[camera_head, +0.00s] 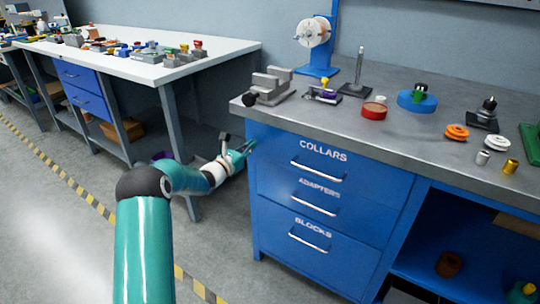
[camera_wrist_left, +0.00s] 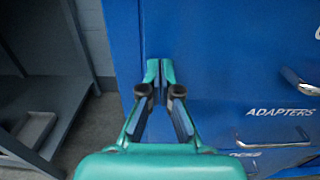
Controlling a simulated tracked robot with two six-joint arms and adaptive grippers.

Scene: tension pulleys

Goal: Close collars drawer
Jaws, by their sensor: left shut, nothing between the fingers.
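The collars drawer (camera_head: 300,165) is the top one of the blue cabinet and carries a COLLARS label and a metal handle (camera_head: 319,171). Its front looks about flush with the drawers below. My left gripper (camera_head: 250,145) is at the cabinet's left front corner, left of the COLLARS label and handle. In the left wrist view the gripper (camera_wrist_left: 160,68) is shut and empty, with its fingertips in front of the blue cabinet edge. I cannot tell whether they touch it. My right gripper does not show.
Below are the adapters drawer (camera_head: 300,196) and the blocks drawer (camera_head: 300,237). The grey worktop (camera_head: 440,152) holds a vise (camera_head: 270,87), a red tin (camera_head: 374,109) and small parts. A white-topped bench (camera_head: 140,68) stands at left. An open blue shelf (camera_head: 450,235) is at right.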

